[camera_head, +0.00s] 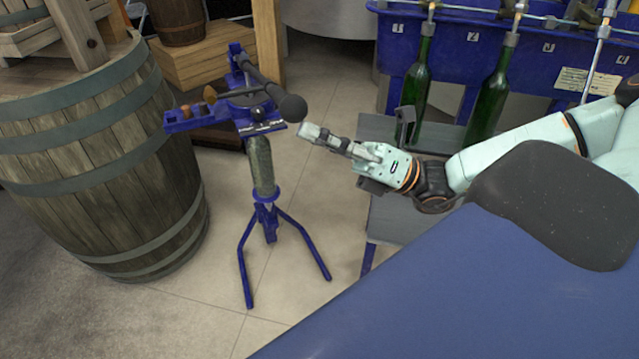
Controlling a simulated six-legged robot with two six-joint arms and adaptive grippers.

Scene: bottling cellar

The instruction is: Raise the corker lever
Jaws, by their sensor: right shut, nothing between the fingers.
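The blue floor corker (268,215) stands on its splayed legs left of centre, with a bottle (262,166) upright in it. My right gripper (306,131) comes in from the right. It is shut and empty, its tips just below and right of the knob, with a small gap seeming to show between them. My left gripper is not in view.
A large wooden barrel (95,165) stands close on the corker's left. A blue bottling machine (460,55) with green bottles (490,97) is at the back right. A wooden crate (205,58) is behind the corker. Tiled floor (190,310) is clear in front.

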